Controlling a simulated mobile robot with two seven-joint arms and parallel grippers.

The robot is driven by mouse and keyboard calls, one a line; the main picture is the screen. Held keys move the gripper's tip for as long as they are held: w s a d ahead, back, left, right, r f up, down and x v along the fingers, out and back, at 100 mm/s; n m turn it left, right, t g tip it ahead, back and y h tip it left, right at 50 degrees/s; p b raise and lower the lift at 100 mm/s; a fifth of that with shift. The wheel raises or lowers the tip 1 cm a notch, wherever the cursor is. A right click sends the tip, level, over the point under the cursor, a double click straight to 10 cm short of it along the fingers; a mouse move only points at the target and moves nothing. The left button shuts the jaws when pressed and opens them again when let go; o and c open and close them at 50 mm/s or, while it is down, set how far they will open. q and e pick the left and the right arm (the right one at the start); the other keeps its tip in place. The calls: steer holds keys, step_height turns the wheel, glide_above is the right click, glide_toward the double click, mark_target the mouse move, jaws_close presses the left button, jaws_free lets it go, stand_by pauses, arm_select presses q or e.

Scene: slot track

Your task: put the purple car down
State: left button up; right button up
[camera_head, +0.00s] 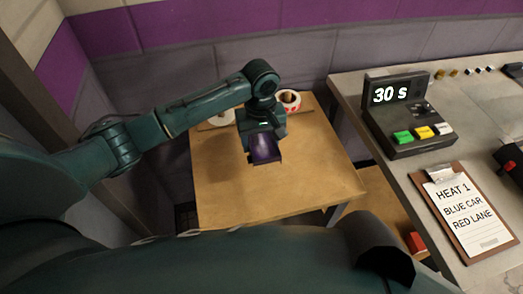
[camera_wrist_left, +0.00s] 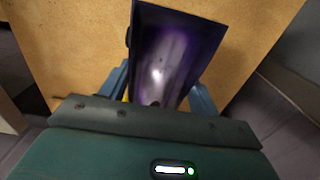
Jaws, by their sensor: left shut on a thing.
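The purple car (camera_head: 265,148) is dark purple and shiny, and it is in my left gripper (camera_head: 262,136) over the wooden table (camera_head: 225,192). In the left wrist view the car (camera_wrist_left: 172,60) sits between the two blue fingers of the left gripper (camera_wrist_left: 160,90), which is shut on it. The bare table top (camera_wrist_left: 70,45) shows around the car there. I cannot tell whether the car touches the table or hangs a little above it. My right gripper is not in view.
A round white and red container (camera_head: 290,101) and a white round thing (camera_head: 220,117) stand at the table's back edge. The table's front and right are clear. A grey counter (camera_head: 366,150) at the right bears a timer (camera_head: 405,115) and a clipboard (camera_head: 466,213).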

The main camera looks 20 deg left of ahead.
arm_select(q)
steer(key=shift+f, duration=2.45)
steer(key=shift+f, duration=0.1)
steer(key=o, duration=1.1)
